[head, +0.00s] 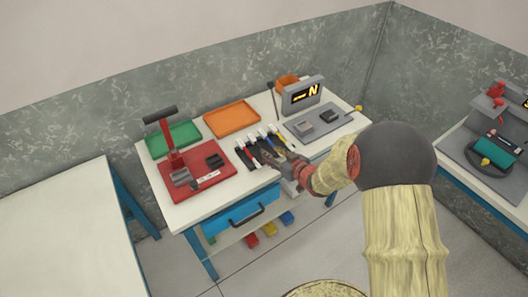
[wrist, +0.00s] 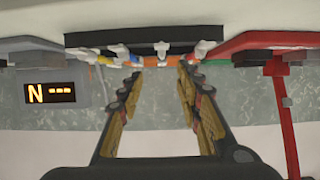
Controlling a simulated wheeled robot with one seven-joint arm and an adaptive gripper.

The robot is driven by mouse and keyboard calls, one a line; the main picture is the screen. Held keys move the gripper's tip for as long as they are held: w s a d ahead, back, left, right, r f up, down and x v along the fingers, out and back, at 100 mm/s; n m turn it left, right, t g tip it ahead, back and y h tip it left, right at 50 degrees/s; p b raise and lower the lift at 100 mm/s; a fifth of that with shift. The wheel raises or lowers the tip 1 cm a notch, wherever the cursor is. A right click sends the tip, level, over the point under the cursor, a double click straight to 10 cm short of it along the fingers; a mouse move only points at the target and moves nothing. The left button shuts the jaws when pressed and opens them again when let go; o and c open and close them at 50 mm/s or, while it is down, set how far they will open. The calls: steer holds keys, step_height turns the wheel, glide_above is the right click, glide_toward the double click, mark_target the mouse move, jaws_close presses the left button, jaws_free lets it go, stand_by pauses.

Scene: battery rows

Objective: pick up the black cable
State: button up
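The black cable (head: 254,151) appears to lie in the middle of the near worktable, between a red cable (head: 244,154) and a blue cable (head: 266,141). A yellow cable (head: 280,138) lies beyond the blue one. Each has a white end. In the wrist view, white ends hang along a black rack edge (wrist: 145,38); the black cable itself is hard to separate from the rack there. My gripper (head: 279,158) reaches in from the right, close to the cables, and hides part of the row. In the wrist view my gripper (wrist: 159,74) is open, with nothing between its fingers.
A red stand (head: 170,172) is left of the cables. Green (head: 174,139) and orange (head: 232,119) trays are behind. A grey unit with a lit display (head: 301,94) and a grey plate (head: 328,130) are to the right. A blue drawer (head: 236,212) is below. A bare table (head: 62,225) stands left.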

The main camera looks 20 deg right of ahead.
mark_target(261, 148)
steer(key=b+x, duration=0.1)
steer(key=x, duration=0.1)
steer(key=b+x, duration=0.1)
steer(key=x, duration=0.1)
steer(key=b+x, duration=0.1)
steer(key=x, duration=0.1)
steer(key=shift+w+a+f, duration=0.15)
steer(key=shift+a+f, duration=0.1)
steer(key=shift+f, duration=0.2)
steer(key=shift+w+a+f, duration=0.1)
steer(key=shift+w+a, duration=0.05)
steer(key=shift+w, duration=0.3)
steer(key=c, duration=0.3)
jaws_close()
